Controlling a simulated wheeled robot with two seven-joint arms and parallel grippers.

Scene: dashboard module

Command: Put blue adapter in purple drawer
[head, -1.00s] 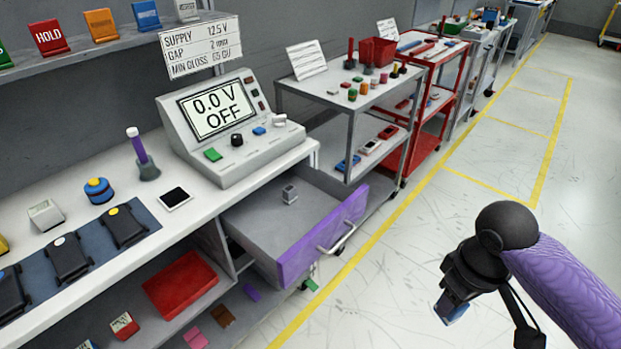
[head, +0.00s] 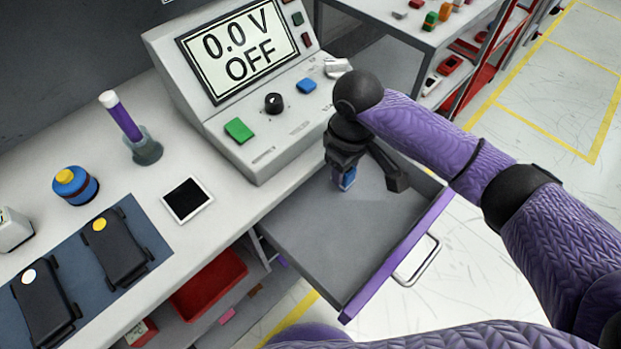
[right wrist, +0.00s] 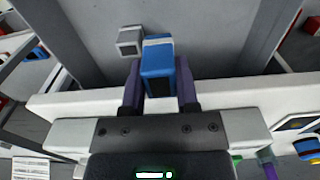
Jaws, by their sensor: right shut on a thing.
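The blue adapter (head: 348,180) is in my right gripper (head: 344,170), inside the outline of the open drawer near its back right corner. The right wrist view shows the adapter (right wrist: 158,66) between the two fingers, which are shut on it. I cannot tell whether it touches the drawer floor. The purple drawer (head: 392,262) is pulled out, with a purple front and a grey inside. A small grey block (right wrist: 129,41) lies in the drawer beside the adapter in the right wrist view; my gripper hides it in the head view. My left gripper is not in view.
The control box (head: 262,95) reading 0.0 V OFF stands on the white bench beside the drawer. The drawer's front part is clear.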

